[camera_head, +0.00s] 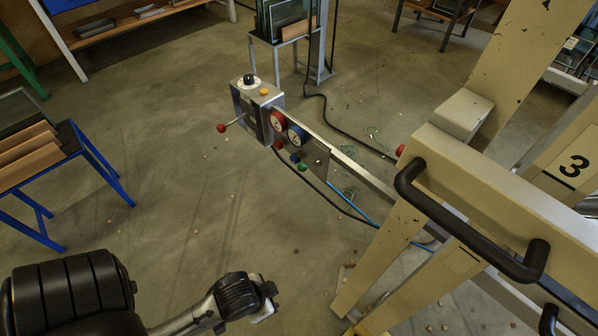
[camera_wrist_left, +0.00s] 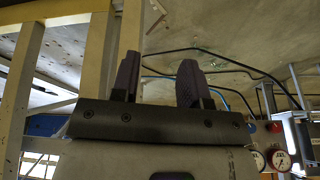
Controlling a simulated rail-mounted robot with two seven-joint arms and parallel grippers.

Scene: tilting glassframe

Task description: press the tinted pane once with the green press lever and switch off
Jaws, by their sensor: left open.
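The green press lever's ball knob (camera_head: 303,167) shows in the head view, beside a blue and a red knob on a panel below two gauges. The grey control box (camera_head: 257,110) has a black rotary knob (camera_head: 249,79) on top. I cannot tell which of these is the off switch. I cannot make out the tinted pane in the large cream frame (camera_head: 475,185). My left gripper (camera_wrist_left: 158,80) is open and empty in the left wrist view, its two dark fingers apart. In the head view my left arm is at the bottom, well short of the knobs. My right gripper is not in view.
A black handle (camera_head: 470,235) sticks out of the cream frame at the right. A red ball lever (camera_head: 222,128) projects left of the box. A blue rack (camera_head: 85,160) stands at the left, a glass rack (camera_head: 285,45) behind. Hoses cross the floor; the middle floor is mostly clear.

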